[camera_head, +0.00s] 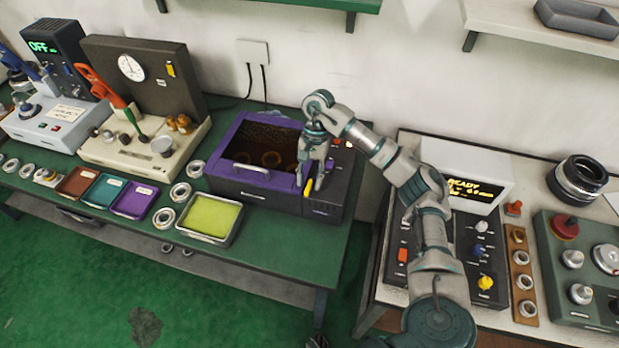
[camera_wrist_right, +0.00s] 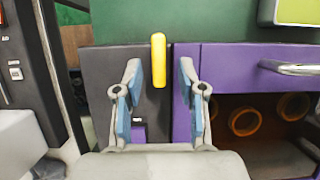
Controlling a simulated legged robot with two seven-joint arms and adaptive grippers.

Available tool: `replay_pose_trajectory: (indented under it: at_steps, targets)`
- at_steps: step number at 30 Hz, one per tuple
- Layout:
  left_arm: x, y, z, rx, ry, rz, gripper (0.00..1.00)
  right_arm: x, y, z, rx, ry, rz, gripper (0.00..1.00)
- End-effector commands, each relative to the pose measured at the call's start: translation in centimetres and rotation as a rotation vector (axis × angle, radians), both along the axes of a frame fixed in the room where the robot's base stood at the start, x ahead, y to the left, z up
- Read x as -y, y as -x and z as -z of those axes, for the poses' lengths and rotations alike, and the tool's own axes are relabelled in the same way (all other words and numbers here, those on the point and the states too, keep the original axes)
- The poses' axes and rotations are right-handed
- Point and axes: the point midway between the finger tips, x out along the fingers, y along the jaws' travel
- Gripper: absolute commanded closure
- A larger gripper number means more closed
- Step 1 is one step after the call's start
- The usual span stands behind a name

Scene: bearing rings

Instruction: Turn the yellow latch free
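The yellow latch (camera_head: 308,188) is a small upright bar on the front of a purple and dark grey box (camera_head: 262,192), near the joint between its purple and dark parts. It also shows in the right wrist view (camera_wrist_right: 158,60). My right gripper (camera_head: 311,176) points down at it, open and empty. In the wrist view its two blue-padded fingers (camera_wrist_right: 160,78) stand on either side of the latch's line, with gaps on both sides. Whether they are level with the latch in depth is hard to tell. My left gripper is not in view.
The box is open on top, with orange rings (camera_wrist_right: 243,122) inside and a front handle (camera_head: 251,169). A yellow-green tray (camera_head: 211,217) and metal rings lie left of it. A second bench with a READY panel (camera_head: 473,190) stands to the right.

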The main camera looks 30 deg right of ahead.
Motion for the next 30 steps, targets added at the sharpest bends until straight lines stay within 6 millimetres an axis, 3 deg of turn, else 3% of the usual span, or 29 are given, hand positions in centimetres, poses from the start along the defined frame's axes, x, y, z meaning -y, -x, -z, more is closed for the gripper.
replay_pose_trajectory:
  at_steps: [8,21,30]
  targets:
    - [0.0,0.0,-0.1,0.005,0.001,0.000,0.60,0.1,-0.1,-0.6,-0.001,0.002,-0.001,0.60]
    - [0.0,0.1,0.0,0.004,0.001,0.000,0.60,2.6,-2.3,-7.9,0.001,0.002,0.001,0.60]
    - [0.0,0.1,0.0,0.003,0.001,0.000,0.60,3.5,-3.1,-10.6,-0.002,-0.001,0.000,0.60]
